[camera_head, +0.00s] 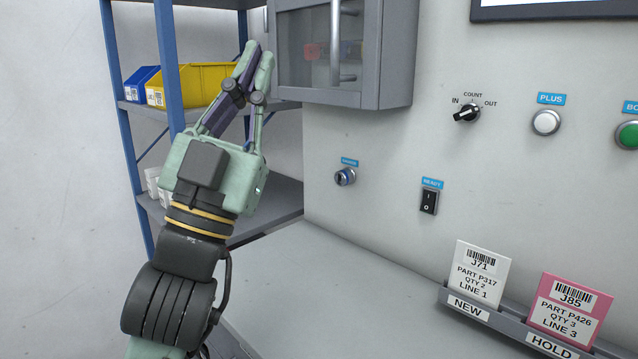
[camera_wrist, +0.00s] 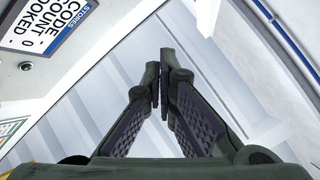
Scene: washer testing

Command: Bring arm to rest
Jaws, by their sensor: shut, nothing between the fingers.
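My gripper (camera_head: 259,60) is green and dark grey, raised and pointing up in the head view. It is left of the grey wall cabinet (camera_head: 392,55) and in front of the blue-framed shelf (camera_head: 167,60). In the wrist view my gripper (camera_wrist: 160,82) has its fingertips together with nothing between them. My arm comes up from the bottom left of the head view.
A blue bin (camera_head: 138,84) and a yellow bin (camera_head: 195,84) stand on the shelf. A knob (camera_head: 466,112), a key switch (camera_head: 345,177) and a rocker switch (camera_head: 429,201) are on the wall. A white card (camera_head: 478,276) and a pink card (camera_head: 568,312) stand in a rack. The grey counter (camera_head: 330,290) is clear.

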